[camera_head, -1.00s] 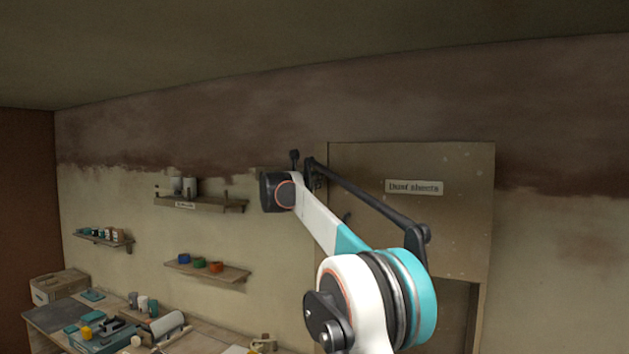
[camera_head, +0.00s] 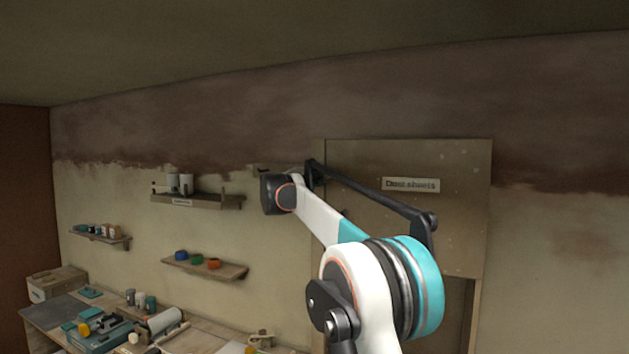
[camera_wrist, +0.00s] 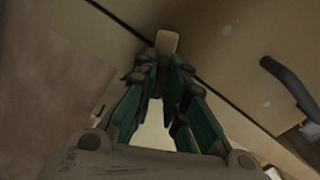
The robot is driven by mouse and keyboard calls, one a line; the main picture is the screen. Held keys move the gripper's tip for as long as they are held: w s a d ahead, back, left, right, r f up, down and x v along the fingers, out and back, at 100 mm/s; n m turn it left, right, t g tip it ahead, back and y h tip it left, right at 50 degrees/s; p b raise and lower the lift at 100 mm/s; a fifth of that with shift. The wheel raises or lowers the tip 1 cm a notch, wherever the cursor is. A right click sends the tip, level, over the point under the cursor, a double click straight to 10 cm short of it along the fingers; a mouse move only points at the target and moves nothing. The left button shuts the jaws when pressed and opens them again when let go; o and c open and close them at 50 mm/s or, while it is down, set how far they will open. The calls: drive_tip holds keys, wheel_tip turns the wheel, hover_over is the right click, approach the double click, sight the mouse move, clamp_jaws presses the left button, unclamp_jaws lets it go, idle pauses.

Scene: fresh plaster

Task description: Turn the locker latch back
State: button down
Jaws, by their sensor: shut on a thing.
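In the wrist view the locker latch (camera_wrist: 167,42) is a small pale tan tab at the dark seam between two panels. My gripper (camera_wrist: 162,68) has its two teal and dark fingers closed in on the latch's near end, with the pale end showing beyond the tips. The fingers hide the rest of the latch and its exact angle. In the head view the locker (camera_head: 460,215) is a brown wall cabinet with a label plate (camera_head: 411,185). My arm covers its left edge there, and the latch and fingertips cannot be made out.
A dark curved handle (camera_wrist: 291,85) stands out from the panel right of my gripper. In the head view, shelves (camera_head: 205,268) with small pots hang on the wall to the left. A cluttered workbench (camera_head: 55,313) stands below them.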

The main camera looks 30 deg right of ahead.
drive_tip(key=m, duration=0.4)
drive_tip(key=shift+s+f+m, duration=0.1)
drive_tip(key=shift+f+m, duration=0.2)
drive_tip(key=shift+f, duration=0.05)
idle(0.4)
drive_tip(key=c, duration=1.6)
unclamp_jaws()
drive_tip(key=shift+c, duration=0.2)
drive_tip(key=v, duration=1.2)
